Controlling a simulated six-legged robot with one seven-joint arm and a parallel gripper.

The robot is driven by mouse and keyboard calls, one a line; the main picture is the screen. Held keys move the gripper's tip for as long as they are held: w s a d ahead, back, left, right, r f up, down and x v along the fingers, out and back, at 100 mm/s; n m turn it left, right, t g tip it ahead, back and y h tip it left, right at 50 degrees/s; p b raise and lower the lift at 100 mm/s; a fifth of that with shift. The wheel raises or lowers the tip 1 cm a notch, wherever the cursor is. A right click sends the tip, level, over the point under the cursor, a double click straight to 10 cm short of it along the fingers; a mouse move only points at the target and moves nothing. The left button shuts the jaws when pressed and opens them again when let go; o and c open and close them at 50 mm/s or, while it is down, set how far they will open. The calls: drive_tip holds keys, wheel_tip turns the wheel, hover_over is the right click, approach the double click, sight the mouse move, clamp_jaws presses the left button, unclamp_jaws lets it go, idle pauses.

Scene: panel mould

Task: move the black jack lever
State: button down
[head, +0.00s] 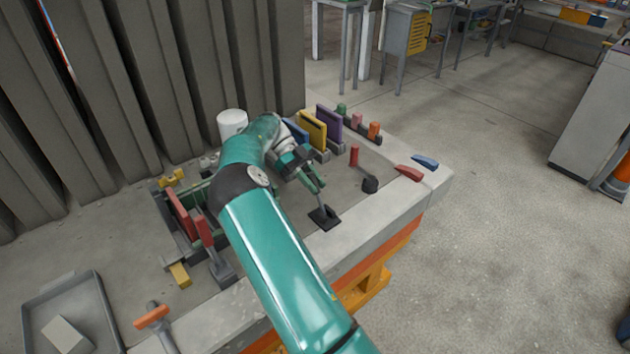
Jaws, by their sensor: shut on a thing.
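The black jack lever (323,217) stands near the front edge of the concrete bench, on a dark square base with a thin shaft rising from it. My gripper (316,184) is at the upper end of this shaft and is shut on it. The green fingers hide the top of the lever. My teal arm reaches over the bench from the lower right and covers part of it.
Upright yellow (313,130) and purple (328,124) panels are behind. Red (409,173) and blue (425,162) pieces lie at the right edge. A grey tray (97,308) is lower left.

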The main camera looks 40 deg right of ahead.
sight(313, 175)
drive_tip(key=c, duration=1.3)
unclamp_jaws()
drive_tip(key=shift+w, duration=0.1)
drive_tip(key=shift+o, duration=0.2)
wheel_tip(313, 175, up, 3)
drive_tip(key=shift+r, duration=0.1)
drive_tip(key=s+a+r, duration=0.6)
drive_tip(key=s+r, duration=0.3)
drive_tip(key=s, duration=0.3)
drive_tip(key=shift+s+r, duration=0.35)
drive_tip(key=shift+s, duration=0.05)
